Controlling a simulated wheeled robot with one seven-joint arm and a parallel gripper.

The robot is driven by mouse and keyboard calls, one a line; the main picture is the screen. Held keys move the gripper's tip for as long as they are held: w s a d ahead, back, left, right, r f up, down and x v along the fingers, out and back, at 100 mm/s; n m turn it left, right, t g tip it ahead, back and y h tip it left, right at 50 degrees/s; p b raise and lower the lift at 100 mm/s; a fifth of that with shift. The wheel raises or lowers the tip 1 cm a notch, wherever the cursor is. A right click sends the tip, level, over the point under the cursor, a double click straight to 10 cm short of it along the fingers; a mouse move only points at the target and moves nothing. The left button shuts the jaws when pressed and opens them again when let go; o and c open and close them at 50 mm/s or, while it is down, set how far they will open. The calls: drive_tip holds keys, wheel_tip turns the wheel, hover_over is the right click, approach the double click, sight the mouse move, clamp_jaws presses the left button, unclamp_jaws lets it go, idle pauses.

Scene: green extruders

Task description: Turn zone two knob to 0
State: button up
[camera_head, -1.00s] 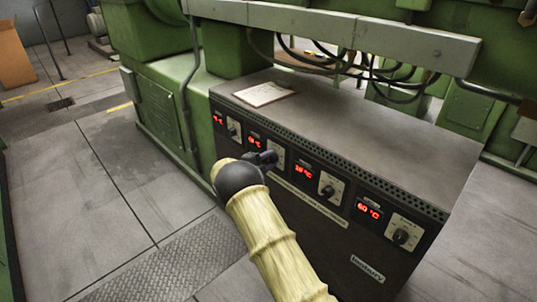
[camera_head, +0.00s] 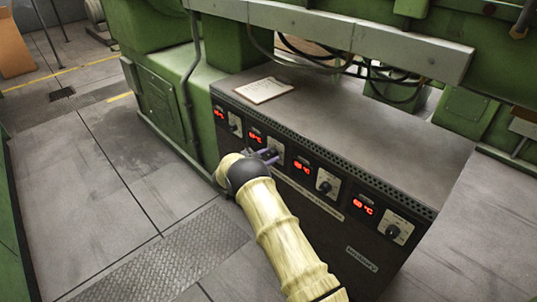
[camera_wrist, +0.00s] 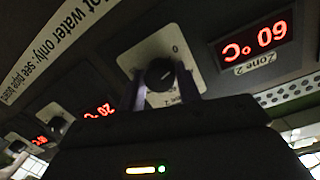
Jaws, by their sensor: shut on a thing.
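The zone two knob (camera_wrist: 158,73) is a round black dial on a pale square plate (camera_wrist: 176,45). The plate has a 0 mark near its upper edge in the wrist view. My gripper (camera_wrist: 164,82) is at the knob, one purple finger on each side, shut on it. In the head view my gripper (camera_head: 268,154) reaches the second control from the left, hiding most of the knob; the plate (camera_head: 275,145) shows behind.
The dark control box (camera_head: 370,130) carries other displays and knobs, with a knob (camera_head: 325,187) to the right and another (camera_head: 393,231) farther right. A clipboard (camera_head: 264,90) lies on its top. Green machinery (camera_head: 180,75) stands behind.

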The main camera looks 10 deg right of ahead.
drive_tip(key=shift+a+f+n, duration=0.1)
drive_tip(key=shift+n, duration=1.1)
drive_tip(key=shift+s, duration=0.1)
drive_tip(key=o, duration=1)
drive_tip(key=shift+c, duration=0.2)
drive_tip(key=shift+s+a+p, duration=0.2)
drive_tip(key=shift+a+p, duration=0.15)
drive_tip(key=shift+a, duration=0.1)
drive_tip(key=p+v, duration=0.2)
drive_tip(key=v, duration=1.4)
drive_tip(key=shift+a, duration=0.25)
